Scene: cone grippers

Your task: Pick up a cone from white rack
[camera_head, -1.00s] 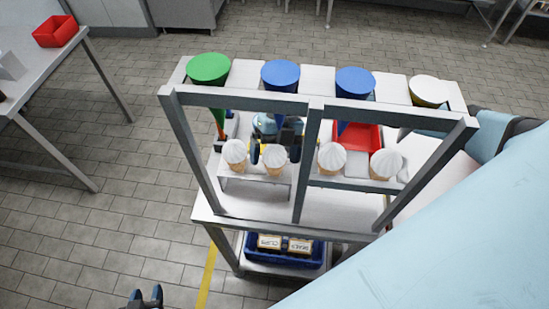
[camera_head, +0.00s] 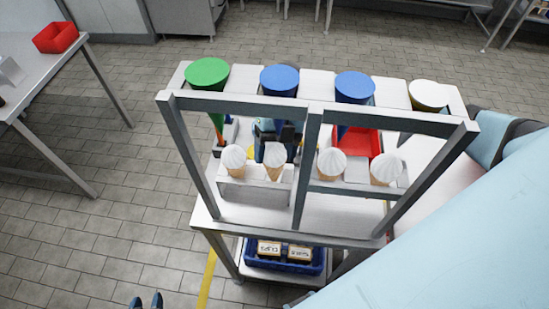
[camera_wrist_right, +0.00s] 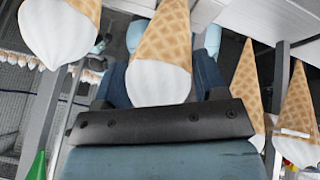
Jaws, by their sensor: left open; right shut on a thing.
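Several white-topped cones stand in a row in the white rack (camera_head: 240,191) in the head view. My right gripper (camera_head: 275,147) is shut on the second cone from the left (camera_head: 275,157). In the right wrist view this held cone (camera_wrist_right: 159,72) sits between the two fingers of the gripper (camera_wrist_right: 162,80). One cone (camera_wrist_right: 60,32) is to its left there, and two more (camera_wrist_right: 246,88) are to its right. Whether the held cone's tip is clear of the rack cannot be told. My left gripper (camera_head: 146,301) is open and empty, low at the bottom edge of the head view.
A grey frame (camera_head: 311,165) stands in front of the cones. Its top shelf holds a green funnel-shaped holder (camera_head: 207,72), two blue ones and a white one. A red tray (camera_head: 362,142) lies behind the rack, and a blue crate (camera_head: 285,257) is below.

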